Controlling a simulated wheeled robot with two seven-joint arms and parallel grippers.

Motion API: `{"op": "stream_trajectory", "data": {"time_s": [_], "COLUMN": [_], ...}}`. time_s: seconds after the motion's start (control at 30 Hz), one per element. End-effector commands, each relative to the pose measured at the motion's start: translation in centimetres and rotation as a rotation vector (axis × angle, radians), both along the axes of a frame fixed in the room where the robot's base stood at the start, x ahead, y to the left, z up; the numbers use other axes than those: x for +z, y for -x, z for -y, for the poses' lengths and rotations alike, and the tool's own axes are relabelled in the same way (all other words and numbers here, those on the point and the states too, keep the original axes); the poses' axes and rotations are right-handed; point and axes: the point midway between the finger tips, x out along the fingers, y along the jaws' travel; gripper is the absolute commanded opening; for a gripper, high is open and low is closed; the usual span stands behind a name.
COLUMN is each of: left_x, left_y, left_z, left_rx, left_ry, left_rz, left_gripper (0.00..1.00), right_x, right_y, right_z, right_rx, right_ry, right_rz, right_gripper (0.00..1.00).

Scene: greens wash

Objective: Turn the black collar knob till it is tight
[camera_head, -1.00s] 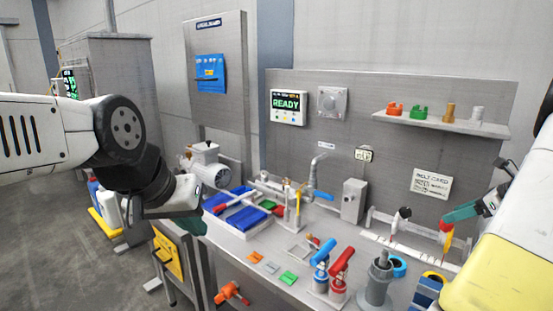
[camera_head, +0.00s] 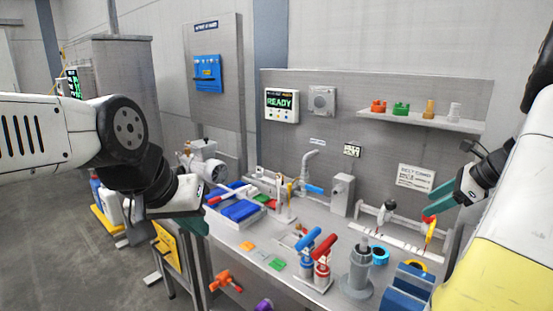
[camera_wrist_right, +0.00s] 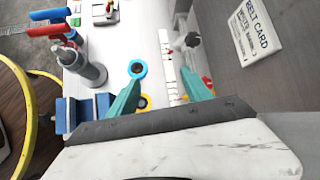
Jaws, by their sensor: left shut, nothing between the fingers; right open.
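A small black knob (camera_head: 389,205) sits on the pale rail fixture at the right of the bench. It also shows as a dark round knob (camera_wrist_right: 192,40) in the right wrist view, ahead of the fingers and apart from them. My right gripper (camera_head: 445,203) is open and empty, with its teal fingers to the right of the knob.
A grey post (camera_head: 358,272), blue and red levers (camera_head: 322,248) and a blue ring (camera_head: 380,255) stand in front of the rail. A red and yellow part (camera_head: 430,230) is close under my right gripper. The belt card (camera_head: 416,178) hangs on the panel behind.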

Motion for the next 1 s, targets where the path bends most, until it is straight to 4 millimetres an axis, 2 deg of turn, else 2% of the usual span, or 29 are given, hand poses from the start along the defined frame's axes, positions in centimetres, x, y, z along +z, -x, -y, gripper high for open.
{"op": "stream_trajectory", "data": {"time_s": [0.03,0.17,0.27,0.4,0.5,0.6,0.7,0.8,1.0], "left_x": [0.0,0.0,0.0,0.0,0.0,0.0,0.0,0.0,0.0], "left_y": [0.0,0.0,0.0,0.0,0.0,0.0,0.0,0.0,0.0], "left_z": [0.0,0.0,0.0,0.0,0.0,0.0,0.0,0.0,0.0], "left_rx": [0.000,0.000,0.000,0.000,0.000,0.000,0.000,0.000,0.000], "left_ry": [0.000,0.000,0.000,0.000,0.000,0.000,0.000,0.000,0.000], "left_rz": [0.000,0.000,0.000,0.000,0.000,0.000,0.000,0.000,0.000], "left_gripper": [0.00,0.00,0.00,0.00,0.00,0.00,0.00,0.00,0.00], "right_x": [0.9,2.7,4.2,6.5,7.4,7.7,7.6,7.2,6.8], "right_y": [0.1,0.9,2.1,5.8,9.3,12.9,15.8,17.8,19.4], "right_z": [-1.8,-6.2,-10.3,-17.4,-21.7,-24.9,-26.8,-27.9,-28.6], "right_rx": [0.062,0.239,0.416,0.766,1.041,1.297,1.510,1.663,1.789], "right_ry": [0.041,0.160,0.279,0.511,0.698,0.882,1.043,1.165,1.272], "right_rz": [0.015,0.056,0.103,0.213,0.314,0.420,0.519,0.592,0.655], "right_gripper": [0.58,0.58,0.58,0.58,0.58,0.58,0.58,0.58,0.58]}}
